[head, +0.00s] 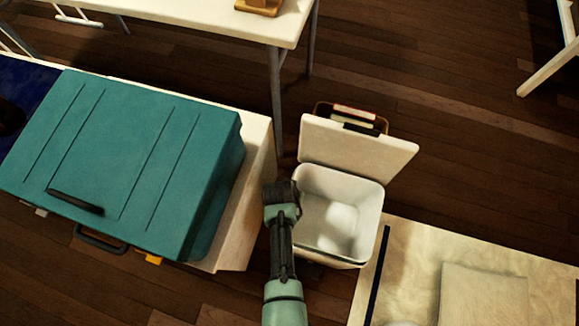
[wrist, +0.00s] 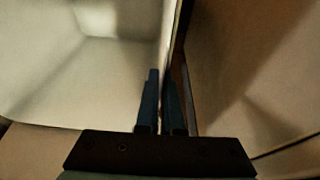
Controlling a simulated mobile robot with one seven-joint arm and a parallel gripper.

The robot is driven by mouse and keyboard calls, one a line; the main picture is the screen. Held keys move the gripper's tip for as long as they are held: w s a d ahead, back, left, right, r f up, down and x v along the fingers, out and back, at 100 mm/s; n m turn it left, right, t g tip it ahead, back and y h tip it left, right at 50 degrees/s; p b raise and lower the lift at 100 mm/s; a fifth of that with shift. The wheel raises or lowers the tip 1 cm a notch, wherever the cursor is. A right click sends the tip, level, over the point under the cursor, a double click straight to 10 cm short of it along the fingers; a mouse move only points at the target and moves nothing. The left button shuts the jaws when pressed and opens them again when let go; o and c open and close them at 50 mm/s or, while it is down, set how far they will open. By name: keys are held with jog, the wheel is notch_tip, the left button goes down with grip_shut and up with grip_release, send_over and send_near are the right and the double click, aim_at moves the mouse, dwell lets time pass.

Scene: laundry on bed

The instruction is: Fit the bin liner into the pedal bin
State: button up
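The pedal bin (head: 368,246) is a white, box-shaped bin with its lid (head: 358,147) tipped up and back. Its pale inside shows in the head view, and it also fills the left of the wrist view (wrist: 60,75). I cannot pick out a separate bin liner against the white inside. My gripper (head: 281,190) is at the left rim of the bin. In the wrist view its two dark fingers (wrist: 160,100) are close together, pointing along the bin's wall edge. I cannot tell whether the rim or a thin sheet lies between them.
A teal case (head: 130,160) lies on a pale low surface (head: 250,170) just left of the bin. A white table (head: 200,15) stands behind. A brown container (head: 322,108) is partly hidden behind the lid. A pale board (head: 410,270) lies at right; floor is clear beyond.

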jog(key=o, duration=0.4)
jog(key=shift+o, duration=0.2)
jog(key=shift+a, duration=0.1)
jog(key=d+p+v, duration=0.1)
jog(key=p+v, duration=0.5)
jog(key=v, duration=0.7)
jog(key=shift+a, duration=0.3)
